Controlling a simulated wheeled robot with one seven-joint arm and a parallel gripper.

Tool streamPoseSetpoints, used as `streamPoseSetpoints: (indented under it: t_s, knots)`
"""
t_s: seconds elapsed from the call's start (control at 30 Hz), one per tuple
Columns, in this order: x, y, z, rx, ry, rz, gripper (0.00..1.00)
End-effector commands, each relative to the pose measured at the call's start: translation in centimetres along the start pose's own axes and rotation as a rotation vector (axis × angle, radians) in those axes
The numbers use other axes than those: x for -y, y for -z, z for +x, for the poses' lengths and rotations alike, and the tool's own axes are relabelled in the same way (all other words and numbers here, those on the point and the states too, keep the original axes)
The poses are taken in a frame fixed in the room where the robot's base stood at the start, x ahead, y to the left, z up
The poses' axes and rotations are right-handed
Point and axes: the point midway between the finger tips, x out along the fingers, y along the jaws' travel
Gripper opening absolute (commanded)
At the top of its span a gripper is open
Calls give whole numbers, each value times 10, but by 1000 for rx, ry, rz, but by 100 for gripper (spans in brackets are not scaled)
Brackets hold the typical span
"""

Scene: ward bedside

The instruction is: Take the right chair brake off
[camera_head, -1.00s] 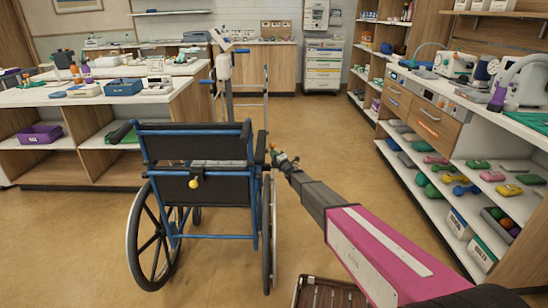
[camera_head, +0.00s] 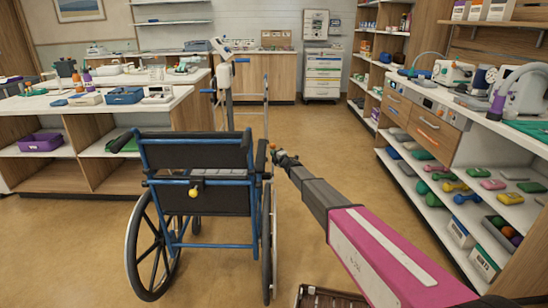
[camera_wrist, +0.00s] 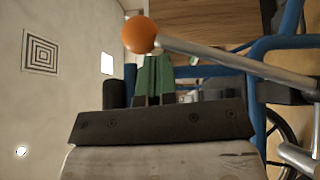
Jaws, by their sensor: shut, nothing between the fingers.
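The blue-framed wheelchair (camera_head: 196,172) stands with its black back towards me. Its right brake lever (camera_wrist: 215,58) is a metal rod ending in an orange knob (camera_wrist: 140,34). In the head view the knob is a tiny orange spot (camera_head: 272,146) beside the right armrest. My gripper (camera_wrist: 153,62) has green-padded fingers, shut and empty. In the wrist view its tips lie just below the knob and rod in the picture. I cannot tell whether they touch. In the head view my gripper (camera_head: 276,154) is at the chair's right side, its fingers too small to make out.
The right wheel (camera_head: 267,235) stands below my gripper. A shelf unit (camera_head: 450,190) with dumbbells and boxes runs along the right. A counter (camera_head: 95,105) stands at the left, beyond the chair. Floor (camera_head: 330,135) between chair and shelves is open. A brown slatted item (camera_head: 325,297) lies at the bottom.

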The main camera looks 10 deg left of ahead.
Motion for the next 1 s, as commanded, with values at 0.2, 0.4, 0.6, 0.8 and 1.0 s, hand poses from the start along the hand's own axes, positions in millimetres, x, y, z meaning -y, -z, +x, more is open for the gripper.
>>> streamPoseSetpoints:
  t_s: [0.2,0.4,0.6,0.8,1.0]
  knots:
    - [2,-6,8,0,0,-1,0]
    - [2,-7,10,1,0,0,0]
    - [2,-7,10,1,0,0,0]
    - [2,-7,9,1,0,0,0]
    - [-2,-4,1,1,0,0,0]
